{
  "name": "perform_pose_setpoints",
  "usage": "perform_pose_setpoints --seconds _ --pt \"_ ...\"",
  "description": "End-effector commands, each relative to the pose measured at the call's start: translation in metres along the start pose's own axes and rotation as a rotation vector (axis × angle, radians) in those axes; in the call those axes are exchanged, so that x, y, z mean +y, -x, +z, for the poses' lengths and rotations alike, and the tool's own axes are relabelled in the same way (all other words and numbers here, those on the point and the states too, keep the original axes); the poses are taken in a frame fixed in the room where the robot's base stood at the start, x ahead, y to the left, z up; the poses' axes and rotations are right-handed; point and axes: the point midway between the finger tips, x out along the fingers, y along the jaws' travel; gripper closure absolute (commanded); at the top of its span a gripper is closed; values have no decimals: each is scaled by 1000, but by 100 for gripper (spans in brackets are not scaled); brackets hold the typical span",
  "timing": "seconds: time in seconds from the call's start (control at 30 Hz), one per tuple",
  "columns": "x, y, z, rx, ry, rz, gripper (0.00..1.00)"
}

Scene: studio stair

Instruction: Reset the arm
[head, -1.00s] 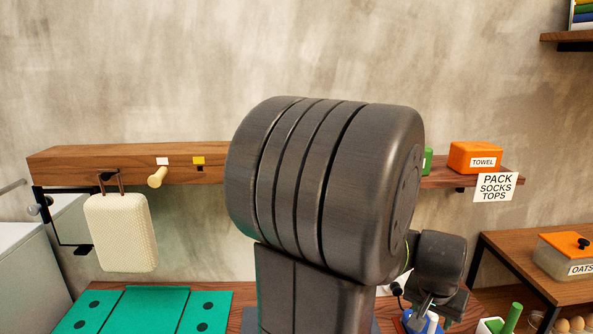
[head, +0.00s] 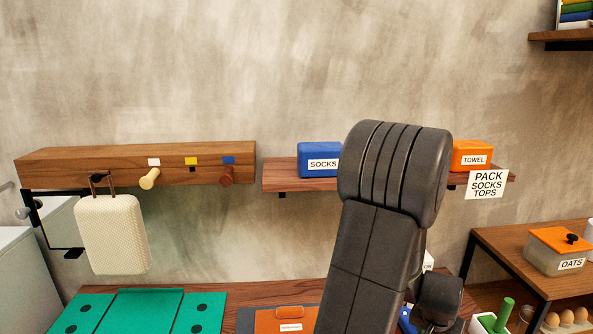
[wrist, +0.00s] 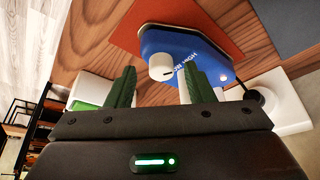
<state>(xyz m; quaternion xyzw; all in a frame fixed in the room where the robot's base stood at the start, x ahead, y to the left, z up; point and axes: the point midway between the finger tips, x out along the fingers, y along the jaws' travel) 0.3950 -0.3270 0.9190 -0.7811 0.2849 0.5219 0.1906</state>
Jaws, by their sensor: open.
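My arm stands in the middle right of the head view, with its dark links in front of the wall shelf. My gripper (wrist: 153,88) shows in the wrist view with its two green fingers apart and nothing between them. Beyond the fingertips is a blue device (wrist: 185,55) with a white knob, on an orange-red mat (wrist: 120,14) on the wooden table. The fingers appear apart from the device. The gripper itself is hard to make out in the head view, low behind my arm.
A wooden peg rail (head: 60,168) holds a cream bag (head: 112,235) at left. A wall shelf (head: 285,183) carries a blue SOCKS box (head: 318,158) and an orange TOWEL box (head: 471,155). A teal mat (head: 150,312) lies front left. An OATS container (head: 555,255) stands at right.

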Motion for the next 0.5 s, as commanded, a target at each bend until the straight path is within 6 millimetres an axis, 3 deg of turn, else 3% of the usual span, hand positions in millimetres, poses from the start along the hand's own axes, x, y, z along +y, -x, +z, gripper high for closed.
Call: perform_pose_setpoints --seconds 0.1,0.5 --pt "1 -18 1 -2 17 -8 52" --pt "1 -15 0 1 140 -58 52"
